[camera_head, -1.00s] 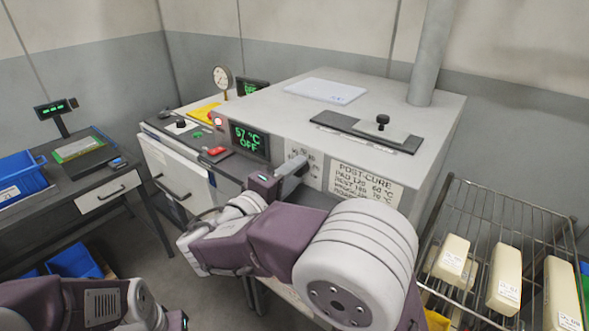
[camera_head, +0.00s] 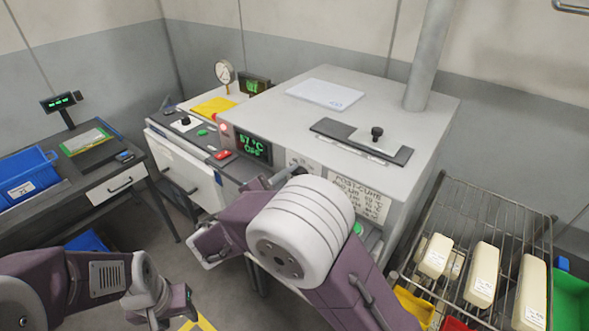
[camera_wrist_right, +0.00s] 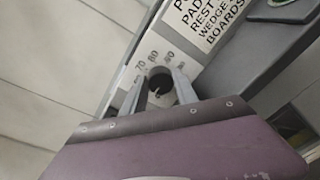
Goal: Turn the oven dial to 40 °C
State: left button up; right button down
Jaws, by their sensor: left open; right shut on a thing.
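The oven (camera_head: 370,90) is a large light-grey box with a green-lit display (camera_head: 253,147) reading 57 °C OFF. In the right wrist view, the dark round dial (camera_wrist_right: 161,82) sits on a pale scale plate with numbers around it, one reading 70. The fingers of my right gripper (camera_wrist_right: 162,90) are on both sides of the dial, shut on it. Its pointer setting is too small to read. In the head view my right arm hides the dial. My left gripper (camera_head: 182,306) is open and empty at the lower left, away from the oven.
A post-cure notice (camera_head: 355,190) is on the oven front. A wire rack (camera_head: 500,215) with pale blocks stands at the right. A side bench (camera_head: 115,180) with a blue bin (camera_head: 25,180) is at the left. Open floor lies between bench and oven.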

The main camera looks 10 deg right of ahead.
jog(key=n+p, duration=0.4)
jog(key=p, duration=0.1)
jog(key=shift+r, duration=0.1)
jog(key=shift+w+a+f+n+g+h+p, duration=0.1)
jog(key=shift+f+n+g+h+p, duration=0.15)
jog(key=shift+n+p, duration=0.6)
jog(key=c, duration=0.9)
grip_release()
jog(key=shift+c, duration=0.2)
jog(key=shift+r, duration=0.1)
jog(key=shift+a, duration=0.1)
